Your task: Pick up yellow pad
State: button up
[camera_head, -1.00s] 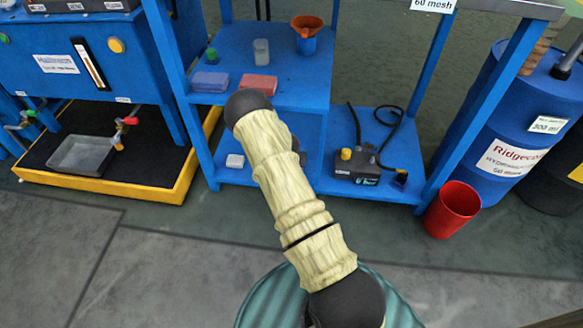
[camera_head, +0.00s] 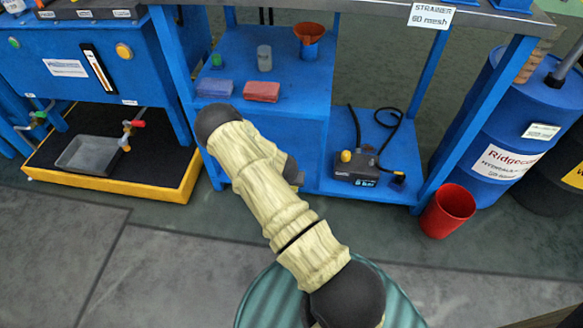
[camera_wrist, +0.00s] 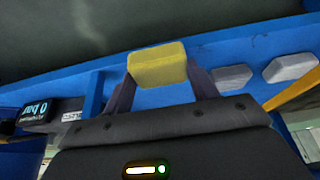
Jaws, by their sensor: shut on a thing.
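The yellow pad (camera_wrist: 157,64) is a small block in the wrist view, held between the two dark fingers of my gripper (camera_wrist: 162,78). My gripper is shut on it, with the blue shelf surface behind it. In the head view, my sleeved arm reaches toward the lower blue shelf, and it hides the gripper and the yellow pad there.
Two grey pads (camera_wrist: 232,77) (camera_wrist: 290,67) lie on the blue surface right of the yellow pad. In the head view, a blue pad (camera_head: 214,88) and a red pad (camera_head: 261,92) lie on the upper shelf (camera_head: 285,58).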

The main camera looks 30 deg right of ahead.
jog(key=s+a+p, duration=0.3)
jog(key=s+a, duration=0.2)
jog(key=s, duration=0.2)
jog(key=shift+s+a, duration=0.15)
jog(key=shift+s, duration=0.25)
jog(key=o, duration=0.3)
jog(key=shift+c, duration=1.2)
jog(key=w+a+r+n+p, duration=0.1)
jog(key=w+a+r+p, duration=0.1)
jog(key=r, duration=1.1)
jog(key=w+a+r+n+y+p, duration=0.1)
jog(key=w+a+r+p, duration=0.2)
jog(key=r+p, duration=0.4)
jog(key=w+a+r+n+p, duration=0.1)
jog(key=w+r+p, duration=0.3)
jog(key=r, duration=1.6)
jog(key=shift+w+a+r, duration=0.25)
jog(key=shift+a+r, duration=0.1)
jog(key=shift+a, duration=0.35)
